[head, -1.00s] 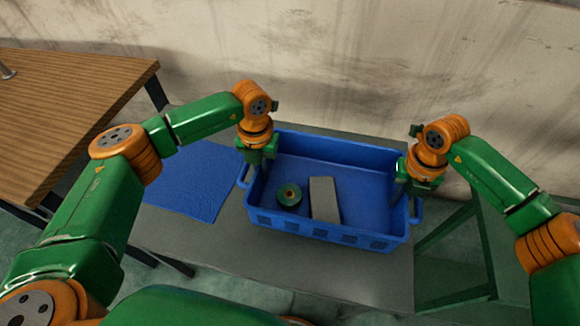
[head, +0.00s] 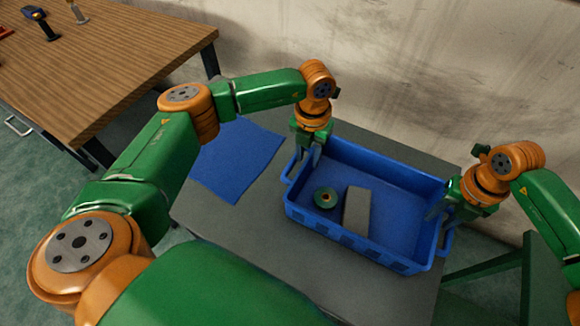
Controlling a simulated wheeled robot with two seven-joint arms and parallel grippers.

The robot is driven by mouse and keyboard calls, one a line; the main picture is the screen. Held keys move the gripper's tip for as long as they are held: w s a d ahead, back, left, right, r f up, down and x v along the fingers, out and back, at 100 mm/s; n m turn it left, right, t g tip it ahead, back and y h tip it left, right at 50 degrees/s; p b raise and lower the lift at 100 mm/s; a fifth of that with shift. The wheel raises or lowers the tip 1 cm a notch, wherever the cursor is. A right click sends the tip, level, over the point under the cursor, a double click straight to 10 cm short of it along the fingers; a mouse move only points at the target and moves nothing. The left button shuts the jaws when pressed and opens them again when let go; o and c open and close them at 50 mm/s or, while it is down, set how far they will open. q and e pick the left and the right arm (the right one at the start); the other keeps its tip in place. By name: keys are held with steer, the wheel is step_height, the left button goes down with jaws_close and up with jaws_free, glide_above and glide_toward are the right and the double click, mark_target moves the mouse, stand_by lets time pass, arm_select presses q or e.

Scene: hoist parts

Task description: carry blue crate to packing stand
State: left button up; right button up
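The blue crate (head: 345,238) stands at the right part of a grey table. A green roll (head: 325,198) and a grey block (head: 357,212) lie inside it. My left gripper (head: 306,158) is at the crate's left end, its fingers down at the rim and handle. My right gripper (head: 445,208) is at the right end, tilted over the rim. The fingertips are small and partly hidden, so I cannot tell whether either is closed on the crate. No gap shows under the crate. I cannot tell which surface is the packing stand.
The grey table (head: 270,240) has a blue mat (head: 235,160) left of the crate. A wooden table (head: 120,60) with several tools stands at upper left. A green frame (head: 490,268) stands at lower right. A stained wall (head: 420,70) is close behind.

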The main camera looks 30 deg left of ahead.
steer(key=shift+s+r, duration=0.1)
arm_select(q)
step_height(320, 180, up, 11)
steer(key=shift+r, duration=0.2)
arm_select(e)
step_height(320, 180, up, 12)
arm_select(q)
steer(key=shift+s, duration=0.1)
